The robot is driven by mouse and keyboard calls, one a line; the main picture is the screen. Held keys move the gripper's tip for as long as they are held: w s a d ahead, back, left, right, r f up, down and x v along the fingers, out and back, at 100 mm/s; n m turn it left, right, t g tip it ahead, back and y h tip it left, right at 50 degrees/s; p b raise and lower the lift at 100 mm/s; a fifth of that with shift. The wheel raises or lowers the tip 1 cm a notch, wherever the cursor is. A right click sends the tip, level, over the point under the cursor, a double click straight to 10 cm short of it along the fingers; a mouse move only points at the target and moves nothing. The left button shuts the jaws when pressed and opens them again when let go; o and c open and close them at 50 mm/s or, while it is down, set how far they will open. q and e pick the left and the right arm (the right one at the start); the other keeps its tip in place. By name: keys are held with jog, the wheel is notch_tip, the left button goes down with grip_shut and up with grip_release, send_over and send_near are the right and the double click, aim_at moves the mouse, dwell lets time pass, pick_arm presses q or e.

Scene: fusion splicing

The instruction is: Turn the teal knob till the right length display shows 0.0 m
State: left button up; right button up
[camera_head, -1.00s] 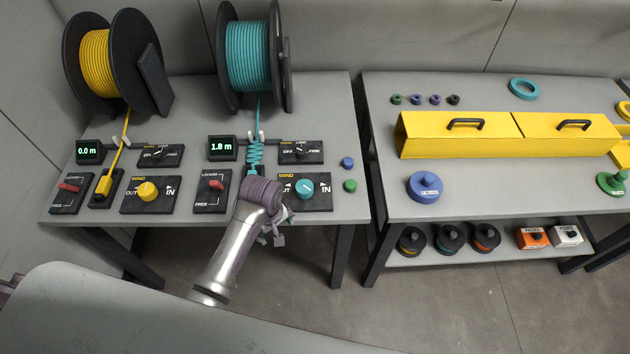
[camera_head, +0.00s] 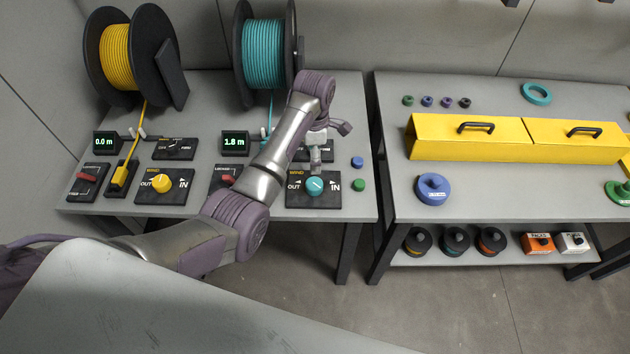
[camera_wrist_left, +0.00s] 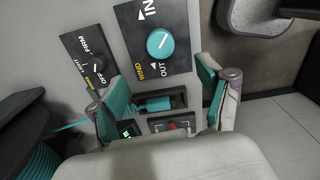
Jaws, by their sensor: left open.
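The teal knob (camera_head: 314,186) sits on the black WIND panel (camera_head: 328,201), between OUT and IN. In the left wrist view the knob (camera_wrist_left: 160,43) lies beyond the fingertips, and nothing grips it. The right length display (camera_head: 235,142) reads 1.8 m in green. My left gripper (camera_head: 316,157) hangs above and just behind the knob, partly hidden by my arm. The left wrist view shows its two teal-padded fingers (camera_wrist_left: 157,80) spread wide and empty. My right gripper is in neither view.
The teal reel (camera_head: 264,52) stands behind the panels. My arm covers part of the teal lever panel and the firmness panel (camera_head: 322,156). Blue (camera_head: 357,162) and green (camera_head: 359,185) buttons sit right of the knob.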

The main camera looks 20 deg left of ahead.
aim_at(314, 184)
pick_arm(q)
notch_tip(314, 184, down, 12)
jog(key=shift+f+b, duration=0.2)
jog(key=shift+b, duration=0.1)
jog(key=c, duration=1.2)
jog(key=shift+o, duration=0.2)
jog(key=shift+m, duration=0.4)
